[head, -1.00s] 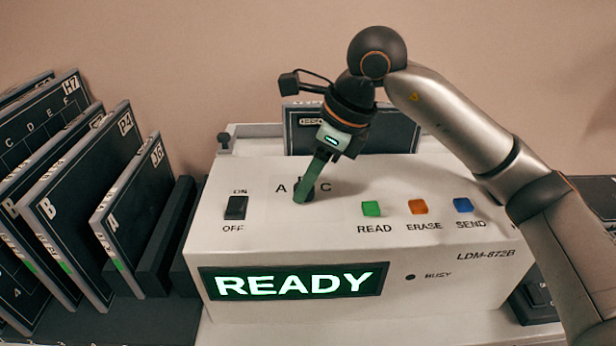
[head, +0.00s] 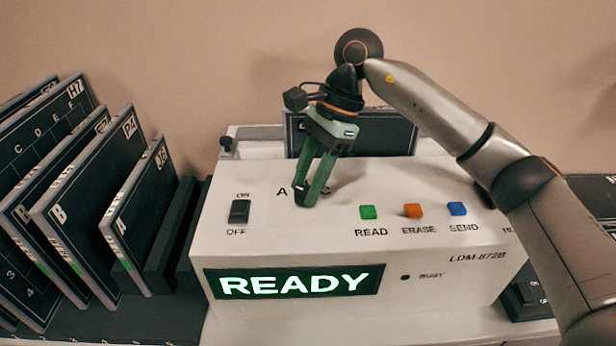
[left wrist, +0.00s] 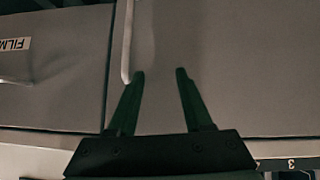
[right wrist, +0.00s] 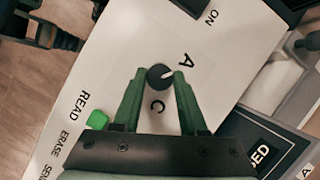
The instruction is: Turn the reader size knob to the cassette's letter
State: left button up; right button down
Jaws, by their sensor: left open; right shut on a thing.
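The white reader (head: 420,225) stands in the middle of the head view, its display lit READY. The dark size knob (right wrist: 157,77) is on its top by the printed letters A (right wrist: 187,60) and C (right wrist: 157,107). The knob's white pointer line is toward A. A finger hides the B. My right gripper (head: 308,193) points down and is shut on the knob. A dark cassette (head: 400,138) stands at the reader's back; the right wrist view shows a light label with A (right wrist: 306,171) there. My left gripper (left wrist: 160,75) is open and empty before a grey cabinet.
A black ON/OFF switch (head: 239,211) is left of the knob. Green READ (head: 367,212), orange ERASE (head: 413,211) and blue SEND (head: 457,209) buttons are to its right. Several dark cassettes (head: 85,185) lean in a rack at the left.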

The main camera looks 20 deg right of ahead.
jog(key=shift+n, duration=0.6)
jog(key=shift+c, duration=2.2)
grip_release()
jog(key=p+v, duration=0.2)
jog(key=v, duration=1)
jog(key=shift+w+r, duration=0.25)
jog(key=shift+r, duration=0.05)
jog(key=shift+f, duration=0.1)
